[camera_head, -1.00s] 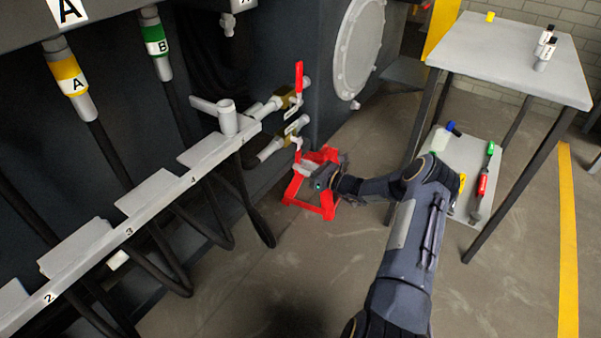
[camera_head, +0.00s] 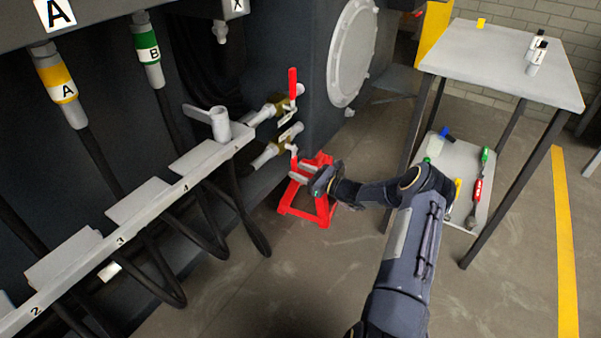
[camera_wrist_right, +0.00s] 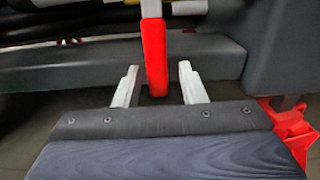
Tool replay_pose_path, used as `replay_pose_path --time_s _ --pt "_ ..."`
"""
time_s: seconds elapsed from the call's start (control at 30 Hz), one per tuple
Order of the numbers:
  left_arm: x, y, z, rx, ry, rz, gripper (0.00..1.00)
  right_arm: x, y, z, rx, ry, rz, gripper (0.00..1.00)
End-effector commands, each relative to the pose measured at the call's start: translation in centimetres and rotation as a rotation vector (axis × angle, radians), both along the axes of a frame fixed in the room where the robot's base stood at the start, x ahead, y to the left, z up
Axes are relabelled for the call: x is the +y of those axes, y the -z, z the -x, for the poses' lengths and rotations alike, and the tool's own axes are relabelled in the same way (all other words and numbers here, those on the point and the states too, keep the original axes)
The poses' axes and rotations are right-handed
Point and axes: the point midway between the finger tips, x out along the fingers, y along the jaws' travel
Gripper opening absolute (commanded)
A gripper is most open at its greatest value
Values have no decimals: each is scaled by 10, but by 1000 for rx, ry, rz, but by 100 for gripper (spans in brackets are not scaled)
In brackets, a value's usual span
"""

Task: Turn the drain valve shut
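Two brass-bodied valves sit on grey pipe stubs on the dark chassis. The upper valve (camera_head: 284,109) has a red lever (camera_head: 292,84) standing upright. The lower valve (camera_head: 284,141) has a red lever that hangs down; it shows large in the right wrist view (camera_wrist_right: 155,52). I cannot read which is labelled as the drain. My right gripper (camera_head: 303,174) is at the lower lever, partly hiding it. In the right wrist view its two pale fingers are open, with the lever's end between them and a visible gap on each side. My left gripper is not in view.
A red stand (camera_head: 322,208) is on the floor just below and behind my right gripper. A numbered rail (camera_head: 150,208) with hoses runs at the left. A grey table (camera_head: 500,62) with a lower shelf holding tools stands at the right. The floor in front is clear.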

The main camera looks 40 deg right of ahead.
Motion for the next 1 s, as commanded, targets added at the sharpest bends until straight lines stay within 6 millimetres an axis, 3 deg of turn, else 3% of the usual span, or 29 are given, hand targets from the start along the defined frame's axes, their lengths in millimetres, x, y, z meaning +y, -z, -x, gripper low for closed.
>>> replay_pose_path --time_s 0.37,0.73,1.0 --pt "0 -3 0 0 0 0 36 -1 -1 4 1 -1 -5 43" --pt "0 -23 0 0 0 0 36 -24 -2 57 2 1 -5 43" --pt "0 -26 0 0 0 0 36 -29 -1 72 -1 -1 -4 43"
